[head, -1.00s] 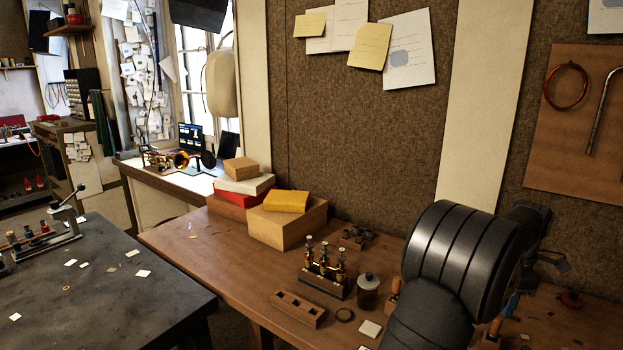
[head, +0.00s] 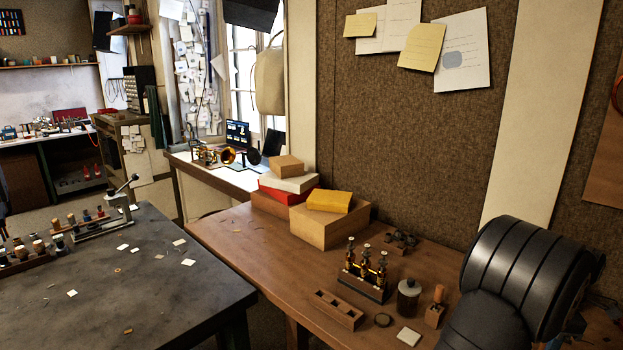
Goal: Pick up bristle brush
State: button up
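I cannot make out a bristle brush for certain in the head view. A small wooden-handled piece (head: 437,301) stands upright on the right part of the brown workbench (head: 240,240); I cannot tell what it is. My dark, ribbed arm fills the lower right corner and hides the bench behind it. My gripper's fingers do not show.
Brass valves in a block (head: 366,272), an empty slotted wooden block (head: 338,310), a lidded jar (head: 408,296) and a white square (head: 409,336) lie near my arm. Stacked boxes (head: 328,222) stand at the wall. A dark table (head: 150,290) with scraps is at left.

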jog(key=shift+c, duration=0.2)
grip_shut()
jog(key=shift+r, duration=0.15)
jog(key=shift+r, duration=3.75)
